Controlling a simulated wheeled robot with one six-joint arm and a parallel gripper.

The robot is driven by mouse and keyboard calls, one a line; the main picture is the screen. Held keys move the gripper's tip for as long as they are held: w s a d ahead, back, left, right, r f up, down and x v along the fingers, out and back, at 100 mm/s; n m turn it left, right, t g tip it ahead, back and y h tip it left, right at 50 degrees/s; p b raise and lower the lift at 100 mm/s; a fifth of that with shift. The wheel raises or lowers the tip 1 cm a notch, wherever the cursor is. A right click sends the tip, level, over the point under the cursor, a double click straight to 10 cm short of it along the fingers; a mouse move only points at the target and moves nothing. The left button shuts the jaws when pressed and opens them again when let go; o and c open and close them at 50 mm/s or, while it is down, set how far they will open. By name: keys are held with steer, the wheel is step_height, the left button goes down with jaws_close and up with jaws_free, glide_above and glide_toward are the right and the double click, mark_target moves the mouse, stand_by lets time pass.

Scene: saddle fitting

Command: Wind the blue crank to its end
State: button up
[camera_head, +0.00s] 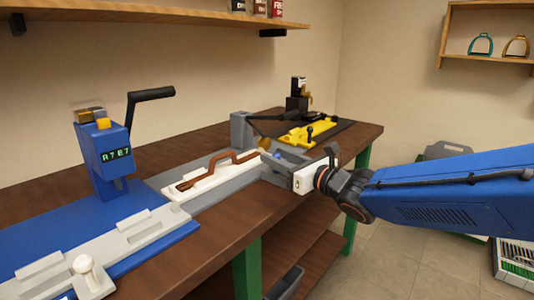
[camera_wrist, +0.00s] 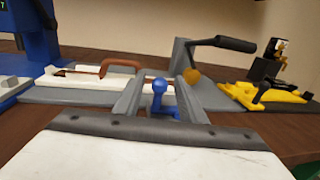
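The blue crank (camera_wrist: 158,97) shows in the wrist view as a small upright blue piece with a rounded knob on top. In the head view only a small blue bit of it (camera_head: 277,155) shows, with the rest hidden by my gripper. My gripper (camera_wrist: 159,79) points towards the bench, its two grey fingers spread to the left and right of the blue knob. Gaps show on both sides of the knob, so the gripper is open and holds nothing. In the head view my gripper (camera_head: 278,160) is at the bench's front edge.
A white block with a brown curved strap (camera_head: 215,170) lies left of my gripper. A yellow fixture (camera_head: 308,132) sits further right. A blue machine (camera_head: 105,155) stands left.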

steer(key=shift+x, duration=2.25)
steer(key=shift+c, duration=0.2)
jaws_close()
